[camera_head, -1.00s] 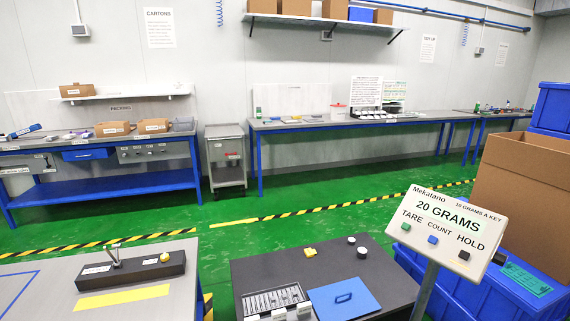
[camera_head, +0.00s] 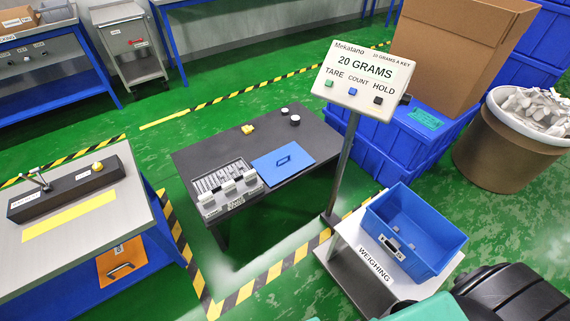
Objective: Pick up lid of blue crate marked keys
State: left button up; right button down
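A blue crate (camera_head: 424,223) stands open on the small stand marked WEIGHING in the head view. Its front has a small white label and dark handle piece (camera_head: 392,248); the label is too small to read. A flat blue lid-like panel with a dark blue handle (camera_head: 283,160) lies on the dark table, apart from the crate. I cannot tell whether it is marked keys. Neither of my grippers shows in the head view.
A metering panel (camera_head: 365,75) reading 20 GRAMS stands on a post behind the WEIGHING stand (camera_head: 350,241). A slotted key tray (camera_head: 225,183) sits left of the panel-like lid. A brown drum (camera_head: 492,156) of pale pieces stands right. Green floor lies between the tables.

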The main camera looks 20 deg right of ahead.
aim_at(276, 166)
jog(key=z, duration=2.05)
jog(key=j+z, duration=0.2)
jog(key=j, duration=0.8)
jog(key=k+j+z, duration=0.1)
jog(key=j+z, duration=0.15)
jog(key=j, duration=0.75)
